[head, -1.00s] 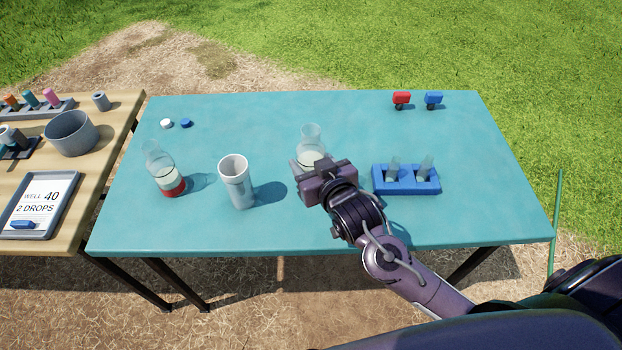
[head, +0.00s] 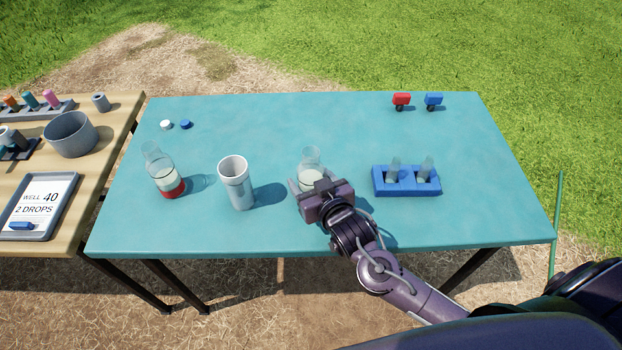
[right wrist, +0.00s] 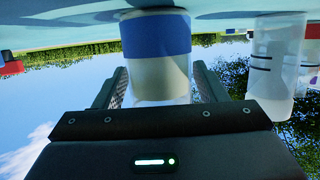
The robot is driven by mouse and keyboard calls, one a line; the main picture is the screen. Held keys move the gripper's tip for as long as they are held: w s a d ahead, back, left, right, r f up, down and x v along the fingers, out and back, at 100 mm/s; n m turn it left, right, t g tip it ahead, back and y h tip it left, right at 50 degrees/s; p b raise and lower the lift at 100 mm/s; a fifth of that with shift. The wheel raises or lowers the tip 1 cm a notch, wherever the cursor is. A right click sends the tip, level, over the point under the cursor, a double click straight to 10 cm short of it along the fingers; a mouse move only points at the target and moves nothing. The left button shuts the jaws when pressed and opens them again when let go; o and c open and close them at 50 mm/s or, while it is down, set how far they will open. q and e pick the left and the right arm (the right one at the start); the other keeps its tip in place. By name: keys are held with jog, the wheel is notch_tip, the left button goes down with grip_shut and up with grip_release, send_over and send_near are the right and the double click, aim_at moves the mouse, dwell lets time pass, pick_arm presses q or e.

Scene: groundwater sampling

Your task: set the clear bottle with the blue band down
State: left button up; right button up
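The clear bottle (head: 310,160) is upright at the middle of the teal table (head: 270,125), with pale liquid inside. My right gripper (head: 312,184) is around its body from the near side. In the right wrist view, which is upside down, the bottle (right wrist: 158,78) fills the space between the fingers, and its blue band (right wrist: 156,36) shows near its base. The fingers look closed on its sides. The base is close to the tabletop; I cannot tell whether it touches. My left gripper is not in view.
A white cup (head: 237,184) and a red-banded bottle (head: 165,172) stand to the left. A blue rack (head: 406,190) with two clear vials is to the right. Two caps (head: 186,124) and red (head: 401,100) and blue (head: 433,100) devices lie farther back. The table's back middle is clear.

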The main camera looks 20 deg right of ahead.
jog(key=shift+o, duration=0.6)
jog(key=shift+r, duration=0.2)
jog(key=v, duration=1.2)
